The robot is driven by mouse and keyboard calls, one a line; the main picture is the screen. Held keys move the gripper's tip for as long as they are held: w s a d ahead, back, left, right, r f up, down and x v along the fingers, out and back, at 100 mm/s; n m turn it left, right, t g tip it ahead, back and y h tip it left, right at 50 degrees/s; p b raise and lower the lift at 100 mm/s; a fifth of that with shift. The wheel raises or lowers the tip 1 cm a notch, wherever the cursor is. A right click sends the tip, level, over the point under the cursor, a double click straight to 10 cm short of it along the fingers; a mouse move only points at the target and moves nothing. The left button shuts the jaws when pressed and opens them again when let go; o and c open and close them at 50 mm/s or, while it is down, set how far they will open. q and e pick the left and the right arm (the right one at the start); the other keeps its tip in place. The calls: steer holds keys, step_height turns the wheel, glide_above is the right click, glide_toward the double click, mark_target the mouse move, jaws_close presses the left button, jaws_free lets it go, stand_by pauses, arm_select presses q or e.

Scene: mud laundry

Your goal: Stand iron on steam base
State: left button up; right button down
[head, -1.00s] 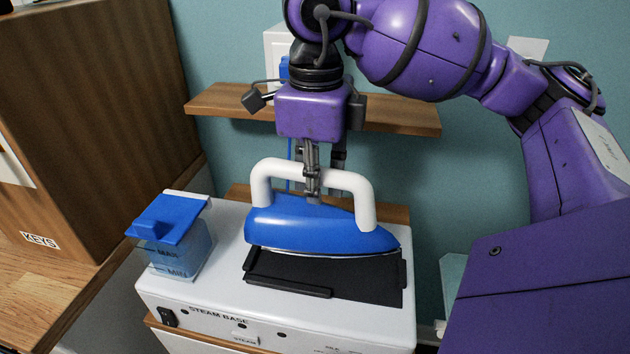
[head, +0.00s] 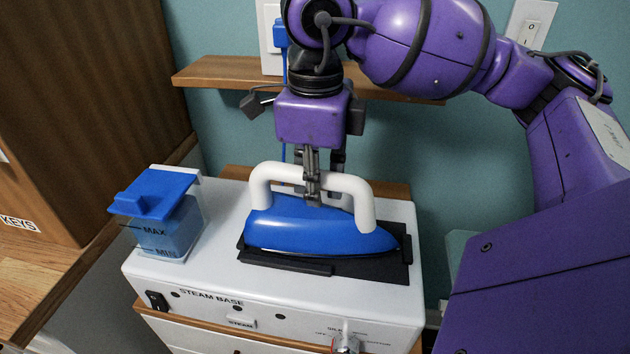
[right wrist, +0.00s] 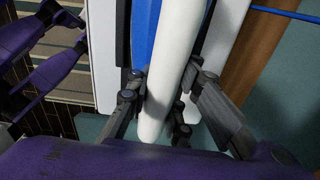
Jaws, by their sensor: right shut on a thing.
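The blue iron (head: 315,228) with a white handle (head: 268,183) is level over the black rest pad (head: 400,272) on top of the white steam base (head: 225,225). Its sole looks to be at or just above the pad; I cannot tell whether it touches. My right gripper (head: 313,195) comes from above and is shut on the handle's top bar. In the right wrist view, the white handle (right wrist: 180,65) lies between the fingers of my right gripper (right wrist: 160,115). My left gripper is not in the head view.
A water tank with a blue lid (head: 155,195) stands at the left of the base. A wooden shelf (head: 215,72) is on the wall behind, above the base. A wooden cabinet labelled KEYS (head: 85,110) stands at the left. A knob (head: 345,343) is on the base's front.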

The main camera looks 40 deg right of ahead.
steer(key=shift+r, duration=0.15)
steer(key=c, duration=1.7)
jaws_free()
steer(key=shift+o, duration=1.1)
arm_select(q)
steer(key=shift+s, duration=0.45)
